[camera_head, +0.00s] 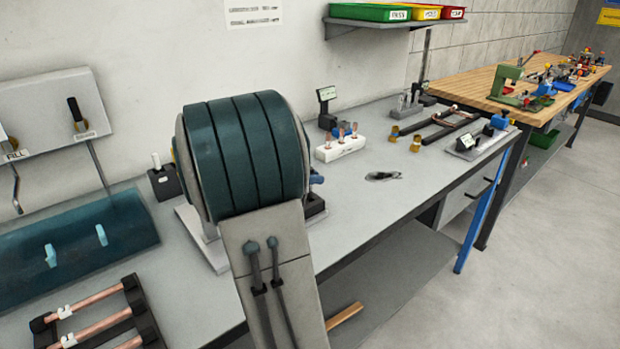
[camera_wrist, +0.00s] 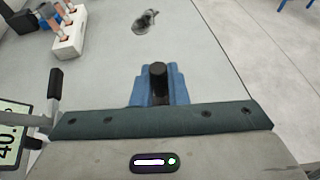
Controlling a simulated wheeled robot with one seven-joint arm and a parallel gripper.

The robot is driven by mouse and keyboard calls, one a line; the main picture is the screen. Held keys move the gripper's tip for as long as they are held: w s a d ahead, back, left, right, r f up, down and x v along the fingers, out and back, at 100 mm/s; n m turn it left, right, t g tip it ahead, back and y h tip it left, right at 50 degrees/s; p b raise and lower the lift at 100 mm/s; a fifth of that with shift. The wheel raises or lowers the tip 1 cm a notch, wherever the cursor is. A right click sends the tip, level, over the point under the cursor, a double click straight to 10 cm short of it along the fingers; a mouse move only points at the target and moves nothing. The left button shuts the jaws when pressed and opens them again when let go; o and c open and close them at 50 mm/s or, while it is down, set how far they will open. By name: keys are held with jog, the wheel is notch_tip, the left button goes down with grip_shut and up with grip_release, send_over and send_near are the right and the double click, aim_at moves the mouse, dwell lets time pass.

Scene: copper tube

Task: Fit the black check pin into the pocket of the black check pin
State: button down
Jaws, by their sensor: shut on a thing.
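The black check pin (camera_wrist: 158,74) stands between the blue fingers of my gripper (camera_wrist: 156,92) in the wrist view. The fingers are shut on it, and its rounded dark end faces the camera. In the head view my own arm hides most of the gripper; only a bit of blue (camera_head: 316,178) shows at its right edge. A white block (camera_head: 348,149) with several copper-coloured pieces in it stands on the grey bench; it also shows at the upper left of the wrist view (camera_wrist: 70,46). I cannot tell which spot is the pin's pocket.
A small dark and grey item (camera_head: 383,176) lies on the bench. A small display (camera_head: 327,97) stands behind the white block. Copper tubes in a rack (camera_head: 95,325) are at the lower left. The bench front right of my arm is clear.

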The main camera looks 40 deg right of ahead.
jog(key=shift+f+b, duration=1.05)
jog(key=shift+b, duration=0.25)
jog(key=c, duration=1.3)
grip_release()
jog(key=shift+c, duration=0.2)
notch_tip(320, 180, up, 4)
jog(key=shift+r, duration=0.25)
jog(key=s+d+r, duration=0.3)
jog(key=s+r, duration=0.3)
jog(key=s, duration=0.5)
jog(key=shift+d+r, duration=0.25)
jog(key=shift+d, duration=0.15)
